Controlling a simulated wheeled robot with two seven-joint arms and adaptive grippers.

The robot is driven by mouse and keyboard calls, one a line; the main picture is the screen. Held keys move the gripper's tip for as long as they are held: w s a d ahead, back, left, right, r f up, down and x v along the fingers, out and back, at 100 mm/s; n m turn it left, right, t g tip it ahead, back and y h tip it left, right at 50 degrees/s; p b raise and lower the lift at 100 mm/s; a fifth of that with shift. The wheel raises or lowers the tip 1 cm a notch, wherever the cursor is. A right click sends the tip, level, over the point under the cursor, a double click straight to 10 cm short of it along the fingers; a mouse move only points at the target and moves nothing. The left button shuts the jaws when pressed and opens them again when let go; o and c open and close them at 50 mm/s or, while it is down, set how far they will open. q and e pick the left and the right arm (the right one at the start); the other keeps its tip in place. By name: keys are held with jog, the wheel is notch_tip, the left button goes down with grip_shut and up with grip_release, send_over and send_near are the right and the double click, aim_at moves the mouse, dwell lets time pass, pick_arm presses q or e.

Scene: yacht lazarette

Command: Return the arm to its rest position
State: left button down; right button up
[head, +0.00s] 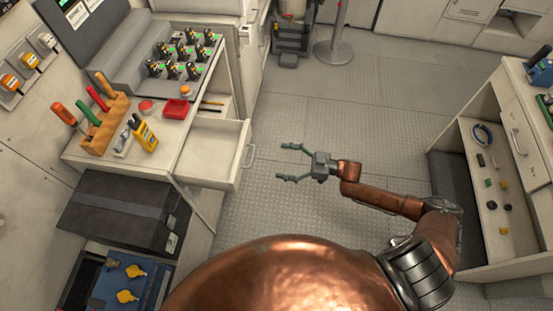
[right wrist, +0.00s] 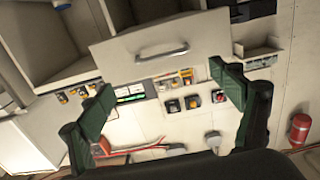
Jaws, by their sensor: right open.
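My right arm (head: 392,200) comes in from the lower right in the head view, bent at the elbow and reaching left over the floor. Its gripper (head: 288,162) is open and empty, with its fingers pointing left toward the open drawer and apart from it. In the right wrist view the two dark green fingers (right wrist: 165,105) are spread wide with nothing between them. My left gripper does not show in the head view.
An open drawer (head: 222,150) juts from the left workbench (head: 168,128), which carries a tool block (head: 105,122) and a red tray (head: 176,109). Another open drawer (head: 497,190) stands at right. A post (head: 335,45) stands at the back. Floor (head: 300,115) between is clear.

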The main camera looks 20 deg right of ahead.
dwell(0.5)
jog(key=d+f+m+t+h, duration=0.15)
jog(key=d+f+h, duration=0.3)
jog(key=f, duration=0.45)
jog(key=d+f+m+t+h, duration=0.1)
jog(key=d+f+m+h, duration=0.2)
jog(key=d+f, duration=0.35)
jog(key=s+d+f+m+g+h+p, duration=0.1)
jog(key=s+d+f+m+h, duration=0.15)
jog(key=s+f, duration=0.6)
jog(key=s+d+f+m+g+h, duration=0.1)
jog(key=s+d+f+g+h, duration=0.3)
jog(key=f, duration=0.8)
jog(key=s+a+f+g, duration=0.1)
jog(key=s+f, duration=0.3)
jog(key=s, duration=0.3)
jog(key=s+f+m+g+h, duration=0.1)
jog(key=s+f, duration=0.3)
jog(key=s, duration=0.4)
jog(key=s+a+f+g, duration=0.1)
jog(key=s+f, duration=0.3)
jog(key=s, duration=0.3)
jog(key=s+a+f+g, duration=0.2)
jog(key=s, duration=0.7)
jog(key=s+a+f+m+g+p, duration=0.1)
jog(key=s+a+f, duration=0.1)
jog(key=s, duration=0.8)
jog(key=shift+s+a+f+g, duration=0.15)
jog(key=shift+s+a+g, duration=0.2)
jog(key=shift+a, duration=0.15)
